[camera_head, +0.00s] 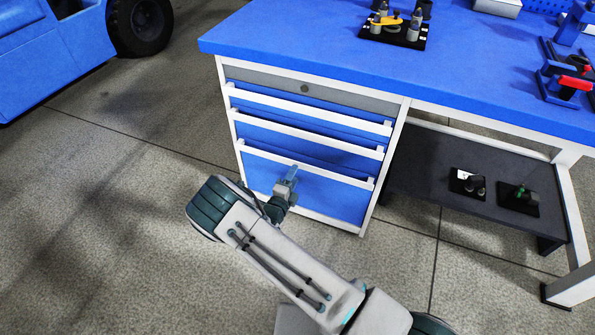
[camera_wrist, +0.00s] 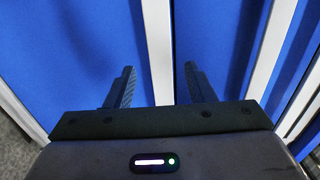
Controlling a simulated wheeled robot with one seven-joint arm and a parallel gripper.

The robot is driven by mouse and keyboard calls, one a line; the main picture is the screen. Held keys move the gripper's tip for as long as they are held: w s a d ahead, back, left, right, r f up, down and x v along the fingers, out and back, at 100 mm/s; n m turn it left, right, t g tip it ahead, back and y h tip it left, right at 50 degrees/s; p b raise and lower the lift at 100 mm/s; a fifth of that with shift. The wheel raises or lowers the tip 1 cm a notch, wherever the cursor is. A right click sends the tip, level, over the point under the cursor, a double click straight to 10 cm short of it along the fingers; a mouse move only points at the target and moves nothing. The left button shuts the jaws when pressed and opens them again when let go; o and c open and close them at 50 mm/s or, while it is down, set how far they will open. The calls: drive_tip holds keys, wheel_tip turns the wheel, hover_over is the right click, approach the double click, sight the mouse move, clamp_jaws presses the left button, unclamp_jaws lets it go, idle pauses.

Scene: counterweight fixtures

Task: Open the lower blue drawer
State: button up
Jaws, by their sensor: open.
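The lower blue drawer (camera_head: 325,193) is the tall bottom front of the cabinet under the workbench. It looks shut, flush with the white frame. Its white handle strip (camera_head: 345,177) runs along its top edge. My gripper (camera_head: 291,174) is in front of this drawer, close to the strip, left of its middle. In the wrist view, my open gripper (camera_wrist: 160,85) has one dark finger on each side of a white handle strip (camera_wrist: 157,45), with blue fronts beyond. The fingers look apart from the strip; whether they reach past it in depth is unclear.
Two more blue drawers (camera_head: 300,120) and a grey locked drawer (camera_head: 310,91) sit above. The blue benchtop (camera_head: 300,50) overhangs them. A dark shelf (camera_head: 430,175) with small fixtures is to the right. Floor left of the cabinet is clear up to a blue vehicle (camera_head: 60,50).

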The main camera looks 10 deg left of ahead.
drive_tip(key=shift+b+x, duration=0.4)
drive_tip(key=shift+x, duration=1.8)
drive_tip(key=shift+c, duration=0.3)
clamp_jaws()
drive_tip(key=p+v, duration=0.4)
drive_tip(key=v, duration=3.1)
drive_tip(key=shift+s+p, duration=0.25)
drive_tip(key=shift+p, duration=0.15)
drive_tip(key=shift+a, duration=0.1)
drive_tip(key=shift+o, duration=0.3)
unclamp_jaws()
